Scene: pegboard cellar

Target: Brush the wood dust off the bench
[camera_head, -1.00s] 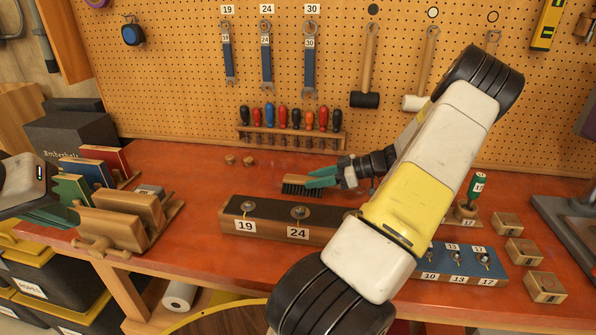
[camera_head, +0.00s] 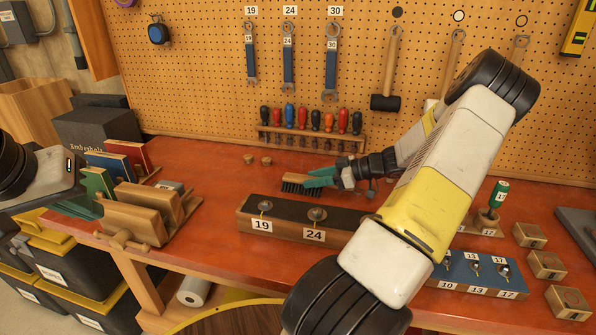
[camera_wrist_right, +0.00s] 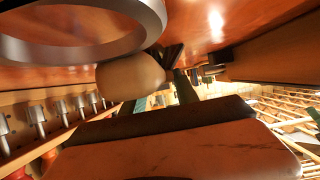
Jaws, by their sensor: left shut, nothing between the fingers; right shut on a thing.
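A hand brush (camera_head: 300,188) with dark bristles and a wooden back is in the head view, low over the orange-red bench (camera_head: 215,180). I cannot tell whether its bristles touch the top. My right gripper (camera_head: 320,179), with green fingers, is shut on the brush. My left gripper (camera_head: 82,208) is at the bench's left end, by the book rack, shut and empty; its fingertips are partly hidden. I cannot make out any wood dust on the bench. In the right wrist view, a wide reddish-brown piece with a dark edge fills the lower part; I cannot identify it surely.
A long block marked 19 and 24 (camera_head: 290,228) lies in front of the brush. A wooden vise-like holder (camera_head: 140,222) stands left. A blue block (camera_head: 470,272) and wooden cubes are right.

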